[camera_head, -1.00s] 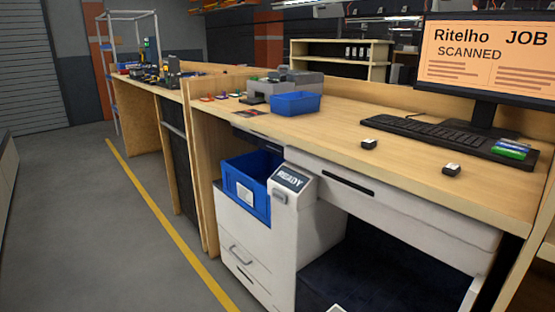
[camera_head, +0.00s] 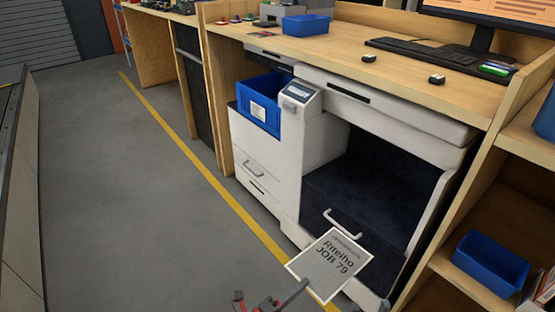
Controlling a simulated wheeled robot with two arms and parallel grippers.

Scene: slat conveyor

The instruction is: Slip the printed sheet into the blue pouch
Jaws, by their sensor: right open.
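The printed sheet (camera_head: 330,264) is a grey page with a white border, reading "Ritelho JOB 79". It is tilted in the air in front of the printer's lower opening. My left gripper (camera_head: 306,285) comes in at the bottom, with a grey finger at the sheet's lower left edge, and appears shut on it. Only a small dark bit of my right gripper (camera_head: 385,304) shows at the bottom, right of the sheet; it is open. I cannot clearly make out the blue pouch. A blue object (camera_head: 546,118) is cut off at the right edge.
The white printer (camera_head: 266,158) stands under the wooden desk, with a blue bin (camera_head: 246,98) in its side. A shelf at right holds a blue tray (camera_head: 490,265). A keyboard (camera_head: 440,52) and another blue tray (camera_head: 305,24) are on the desk. Floor at left is clear.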

